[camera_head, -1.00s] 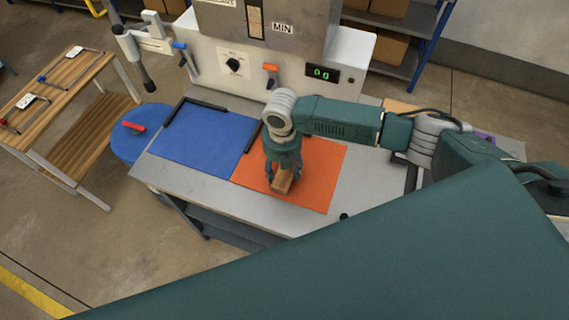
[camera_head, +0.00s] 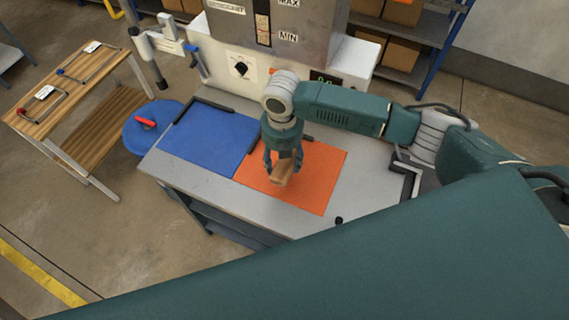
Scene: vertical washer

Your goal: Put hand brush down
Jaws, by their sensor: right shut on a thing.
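The hand brush (camera_head: 284,172) is a small light-brown wooden piece in the fingers of my right gripper (camera_head: 283,163). My right gripper points down and is shut on the brush. It is over the orange mat (camera_head: 322,180) on the grey worktop. The brush's underside is hidden, so I cannot tell whether it touches the mat. A large teal arm part of mine crosses the front of the view. My left gripper is not in view.
A blue mat (camera_head: 205,138) with black corner brackets lies left of the orange one. The washer (camera_head: 275,25) stands behind. A blue round lid (camera_head: 150,125) with a red handle is beside the worktop (camera_head: 255,208). A wooden rack (camera_head: 75,80) stands at left.

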